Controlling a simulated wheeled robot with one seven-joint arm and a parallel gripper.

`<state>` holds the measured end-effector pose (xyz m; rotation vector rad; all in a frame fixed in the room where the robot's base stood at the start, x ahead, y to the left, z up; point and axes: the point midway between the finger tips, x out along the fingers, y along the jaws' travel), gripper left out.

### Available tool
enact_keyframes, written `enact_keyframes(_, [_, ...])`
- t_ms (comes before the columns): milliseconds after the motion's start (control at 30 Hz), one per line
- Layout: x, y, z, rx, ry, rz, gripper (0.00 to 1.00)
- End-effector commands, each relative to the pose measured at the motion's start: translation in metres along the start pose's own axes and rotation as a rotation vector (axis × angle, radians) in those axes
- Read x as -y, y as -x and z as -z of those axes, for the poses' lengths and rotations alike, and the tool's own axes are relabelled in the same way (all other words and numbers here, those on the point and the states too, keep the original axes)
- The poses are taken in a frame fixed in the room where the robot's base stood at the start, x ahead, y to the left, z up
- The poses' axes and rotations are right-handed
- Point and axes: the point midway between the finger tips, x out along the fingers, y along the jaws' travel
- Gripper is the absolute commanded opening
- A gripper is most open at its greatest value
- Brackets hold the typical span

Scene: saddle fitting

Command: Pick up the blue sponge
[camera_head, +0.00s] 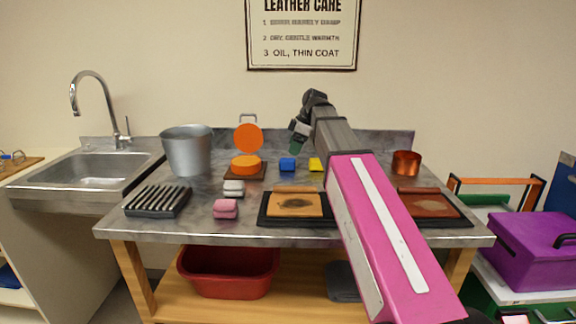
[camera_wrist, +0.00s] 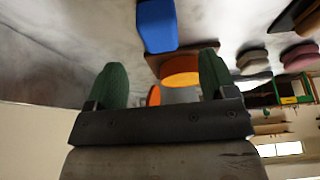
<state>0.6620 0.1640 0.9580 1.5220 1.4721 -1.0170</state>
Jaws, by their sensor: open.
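The blue sponge (camera_head: 287,164) is a small block on the grey worktop, between an orange tin and a yellow block. In the wrist view the blue sponge (camera_wrist: 157,25) is at the top, beyond the fingertips and apart from them. My gripper (camera_head: 297,147) is above the table's back part, slightly right of the sponge in the head view. In the wrist view my gripper (camera_wrist: 161,60) has its two green fingers spread wide with nothing held between them.
The orange tin (camera_head: 246,163) with its raised lid (camera_head: 248,138) stands left of the sponge on a brown board. The yellow block (camera_head: 316,164) is close on the right. A metal bucket (camera_head: 187,151), pink block (camera_head: 225,209) and copper pot (camera_head: 406,162) stand farther off.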

Motion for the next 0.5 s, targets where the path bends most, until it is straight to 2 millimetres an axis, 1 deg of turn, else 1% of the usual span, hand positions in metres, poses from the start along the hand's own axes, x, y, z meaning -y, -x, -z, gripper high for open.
enact_keyframes(33, [0.001, -0.008, 0.0, 0.0, 0.0, 0.001, 0.78])
enact_keyframes(100, [0.001, -0.014, 0.0, 0.0, 0.0, 0.001, 0.78])
enact_keyframes(267, [0.0, -0.022, 0.0, 0.0, -0.001, 0.0, 0.78])
enact_keyframes(367, [0.0, -0.031, 0.0, 0.001, -0.001, 0.0, 0.78])
enact_keyframes(500, [0.0, -0.051, 0.001, 0.001, 0.0, 0.001, 0.78])
